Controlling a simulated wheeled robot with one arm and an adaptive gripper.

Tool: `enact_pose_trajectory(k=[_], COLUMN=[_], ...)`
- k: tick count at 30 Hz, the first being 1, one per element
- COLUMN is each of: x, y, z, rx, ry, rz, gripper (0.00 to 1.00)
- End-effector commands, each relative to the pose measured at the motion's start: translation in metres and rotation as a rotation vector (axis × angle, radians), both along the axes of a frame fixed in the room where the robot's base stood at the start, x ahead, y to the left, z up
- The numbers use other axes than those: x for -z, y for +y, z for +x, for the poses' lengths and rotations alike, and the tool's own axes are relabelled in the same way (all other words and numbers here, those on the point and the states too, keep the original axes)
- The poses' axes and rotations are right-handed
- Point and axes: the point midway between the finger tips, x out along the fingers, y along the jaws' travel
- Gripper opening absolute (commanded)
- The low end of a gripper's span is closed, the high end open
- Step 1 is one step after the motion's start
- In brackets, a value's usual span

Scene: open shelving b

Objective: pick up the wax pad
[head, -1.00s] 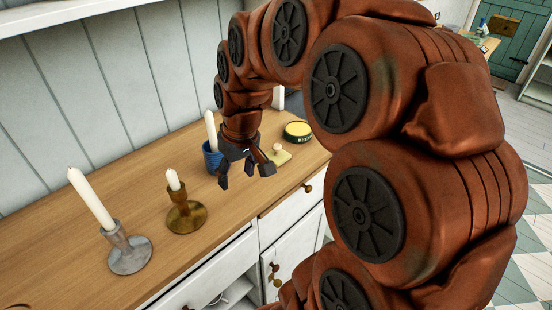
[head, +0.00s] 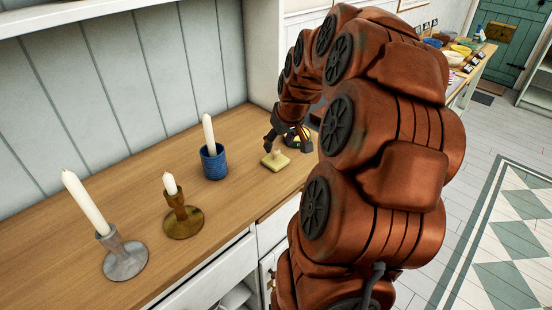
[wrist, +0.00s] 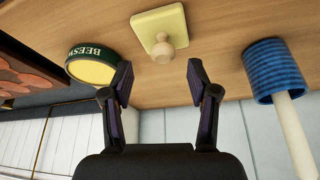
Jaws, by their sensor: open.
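The wax pad is a pale yellow square pad (head: 275,163) with a round knob on top. It lies flat on the wooden counter. In the wrist view the pad (wrist: 160,20) is at the top middle, its knob beyond the gap between the fingertips. My gripper (head: 288,145) is open and empty above the counter, close to the pad and apart from it. In the wrist view both fingers of my gripper (wrist: 160,75) are spread, with nothing between them.
A round beeswax tin (wrist: 92,66) sits left of the pad in the wrist view; in the head view my gripper partly hides it. A blue ribbed holder (head: 214,163) with a candle stands nearby. Brass (head: 183,222) and grey (head: 124,262) candlesticks stand further left. Counter between is clear.

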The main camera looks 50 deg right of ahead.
Motion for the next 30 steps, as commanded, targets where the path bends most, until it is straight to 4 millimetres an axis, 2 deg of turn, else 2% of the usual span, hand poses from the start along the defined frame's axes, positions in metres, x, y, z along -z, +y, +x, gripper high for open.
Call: enact_pose_trajectory(k=[9,18,30], x=[0.036,0.041,0.04], y=[0.0,-0.001,-0.001], z=[0.014,0.016,0.016], rx=[-0.001,-0.001,-0.001], ry=[0.004,0.001,0.001], rz=[0.003,0.0,0.001], gripper=[0.59,0.59,0.18])
